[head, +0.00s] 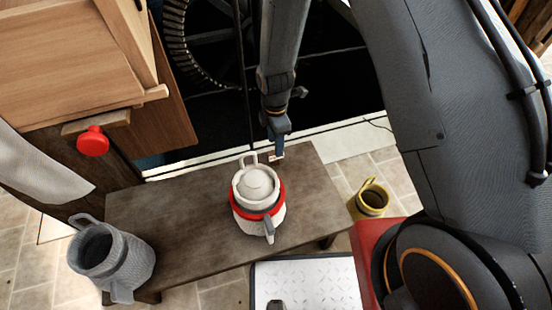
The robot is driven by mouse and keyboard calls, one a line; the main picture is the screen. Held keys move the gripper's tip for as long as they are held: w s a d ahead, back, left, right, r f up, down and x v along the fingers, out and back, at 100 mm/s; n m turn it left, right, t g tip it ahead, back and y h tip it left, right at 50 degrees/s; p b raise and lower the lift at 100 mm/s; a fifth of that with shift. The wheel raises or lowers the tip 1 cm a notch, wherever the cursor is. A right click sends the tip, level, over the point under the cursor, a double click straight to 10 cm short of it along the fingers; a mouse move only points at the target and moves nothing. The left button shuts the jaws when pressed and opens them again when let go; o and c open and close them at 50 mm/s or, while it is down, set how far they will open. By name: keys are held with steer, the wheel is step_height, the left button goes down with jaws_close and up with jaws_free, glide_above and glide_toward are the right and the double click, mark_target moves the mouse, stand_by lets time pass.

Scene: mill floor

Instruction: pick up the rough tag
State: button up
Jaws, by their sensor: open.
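My gripper (277,153) is small and far off, at the end of the dark arm that comes down from the top. It is open, above the far edge of the brown bench, behind and right of a white lidded jug (246,219) with a red band. A grey tab (268,230) hangs at that jug's front. A rough grey jug (101,255) stands at the left, with a paler grey tab (122,290) at its lower front. I cannot tell for sure which piece is the rough tag. Nothing shows clearly in the gripper.
The brown bench (175,230) has bare top around the white jug. A yellow pot (372,197) stands right of the bench. A wooden cabinet (60,60) and red knob (92,141) are at the left. Dark machinery with a toothed wheel (180,50) lies behind.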

mark_target(271, 157)
step_height(271, 157, down, 7)
steer(key=shift+f+b, duration=0.1)
steer(key=shift+b, duration=0.9)
jaws_close()
